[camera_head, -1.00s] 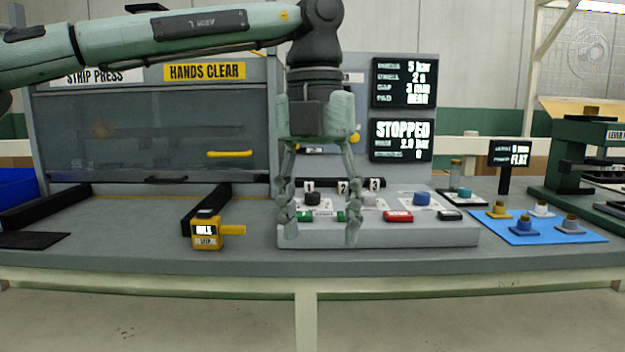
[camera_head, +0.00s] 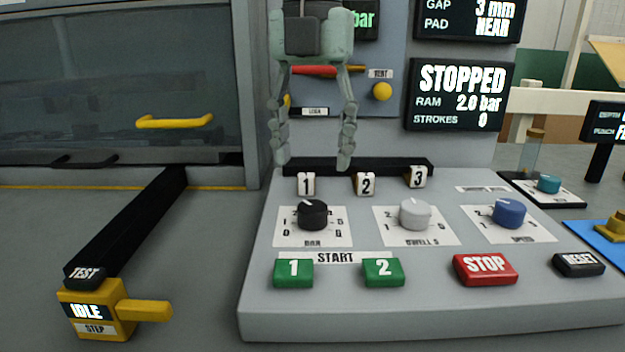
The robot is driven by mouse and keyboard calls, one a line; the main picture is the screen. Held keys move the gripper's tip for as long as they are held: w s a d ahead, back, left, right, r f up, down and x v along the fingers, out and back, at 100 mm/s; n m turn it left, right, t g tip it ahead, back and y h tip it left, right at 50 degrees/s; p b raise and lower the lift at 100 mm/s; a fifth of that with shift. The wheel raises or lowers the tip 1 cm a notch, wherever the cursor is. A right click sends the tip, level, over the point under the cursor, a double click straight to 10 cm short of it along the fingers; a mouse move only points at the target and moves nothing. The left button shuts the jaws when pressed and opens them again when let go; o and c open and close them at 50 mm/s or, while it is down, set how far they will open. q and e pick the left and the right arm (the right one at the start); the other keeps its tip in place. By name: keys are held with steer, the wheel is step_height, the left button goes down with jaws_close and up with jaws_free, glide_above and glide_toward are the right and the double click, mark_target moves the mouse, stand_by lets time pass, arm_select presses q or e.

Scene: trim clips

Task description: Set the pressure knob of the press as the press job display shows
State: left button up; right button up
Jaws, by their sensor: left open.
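The pressure knob (camera_head: 312,215) is black, on a white dial plate marked BAR at the left of the sloped control panel. Its white pointer mark points up and slightly left, around the 2. The press job display (camera_head: 468,18) is cut by the top edge; its lower lines read gap 3 mm and pad near. The status display (camera_head: 459,95) reads STOPPED, ram 2.0 bar, strokes 0. My left gripper (camera_head: 312,162) points down, open and empty, its fingertips apart above and behind the black knob in the picture. My right gripper is out of view.
A grey dwell knob (camera_head: 414,214) and blue speed knob (camera_head: 509,213) stand to the right. Green start buttons (camera_head: 293,272), a red stop button (camera_head: 486,269) and a black reset button (camera_head: 579,264) line the front. A yellow step box (camera_head: 97,312) stands left.

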mark_target(312, 206)
arm_select(q)
steer(key=f, duration=0.6)
steer(key=shift+s+f, duration=0.25)
steer(key=shift+f, duration=0.55)
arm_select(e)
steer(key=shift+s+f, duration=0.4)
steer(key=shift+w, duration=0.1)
arm_select(q)
steer(key=c, duration=1.2)
steer(key=shift+o, duration=0.2)
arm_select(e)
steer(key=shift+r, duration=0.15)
